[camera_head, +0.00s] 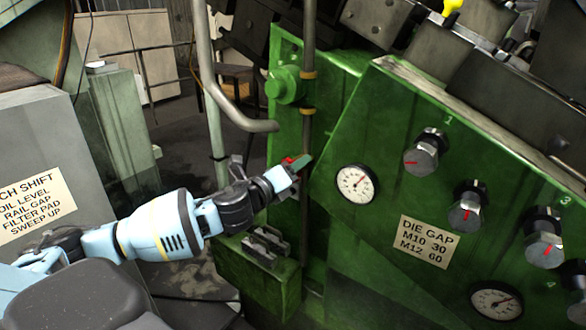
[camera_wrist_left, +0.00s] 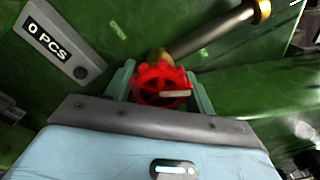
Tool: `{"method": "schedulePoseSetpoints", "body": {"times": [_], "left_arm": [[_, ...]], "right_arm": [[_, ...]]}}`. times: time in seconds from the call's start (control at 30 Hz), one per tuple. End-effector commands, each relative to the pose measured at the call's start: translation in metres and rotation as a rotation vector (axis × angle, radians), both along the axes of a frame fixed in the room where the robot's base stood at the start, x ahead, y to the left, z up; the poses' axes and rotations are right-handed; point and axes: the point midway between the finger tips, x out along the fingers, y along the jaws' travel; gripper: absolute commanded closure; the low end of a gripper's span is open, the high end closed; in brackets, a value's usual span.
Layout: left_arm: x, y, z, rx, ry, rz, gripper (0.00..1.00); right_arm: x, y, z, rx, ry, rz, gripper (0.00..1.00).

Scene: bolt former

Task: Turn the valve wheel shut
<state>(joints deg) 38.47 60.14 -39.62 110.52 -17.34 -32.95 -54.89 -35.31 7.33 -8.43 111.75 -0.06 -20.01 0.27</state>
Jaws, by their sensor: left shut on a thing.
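The red valve wheel (camera_wrist_left: 158,75) sits on a brass-coloured fitting at the end of a pipe in the left wrist view. In the head view only a small red part of the wheel (camera_head: 288,160) shows; my gripper hides the rest. My left gripper (camera_head: 297,164) is at the wheel, and in the left wrist view its two greenish fingers (camera_wrist_left: 162,82) stand on either side of the rim, shut on it. A pale bar lies across the front of the wheel. My right gripper is in neither view.
The green machine panel (camera_head: 385,225) stands to the right, with knobs, gauges and a "DIE GAP" label (camera_head: 426,242). A vertical pipe (camera_head: 307,130) rises behind the gripper. A grey cabinet (camera_head: 50,135) stands left.

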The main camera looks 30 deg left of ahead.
Motion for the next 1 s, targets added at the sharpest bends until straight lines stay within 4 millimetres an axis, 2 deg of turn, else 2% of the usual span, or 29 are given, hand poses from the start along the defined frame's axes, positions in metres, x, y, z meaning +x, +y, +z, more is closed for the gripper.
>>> {"method": "schedulePoseSetpoints", "body": {"times": [0.2,0.23,0.3,0.67,1.0], "left_arm": [[0.000,0.000,-0.001,0.005,0.002,0.001,0.69],[0.000,0.000,-0.001,0.005,0.002,0.001,0.45],[0.000,0.000,-0.001,0.004,0.002,0.001,0.38],[-0.005,0.001,-0.001,0.003,0.002,-0.001,0.38],[-0.048,0.005,-0.003,0.005,0.005,0.000,0.38]], "right_arm": [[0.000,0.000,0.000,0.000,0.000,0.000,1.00],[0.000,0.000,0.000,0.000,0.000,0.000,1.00],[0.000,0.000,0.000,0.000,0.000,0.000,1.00],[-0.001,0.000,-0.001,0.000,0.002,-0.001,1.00],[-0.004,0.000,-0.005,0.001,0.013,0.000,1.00]]}}
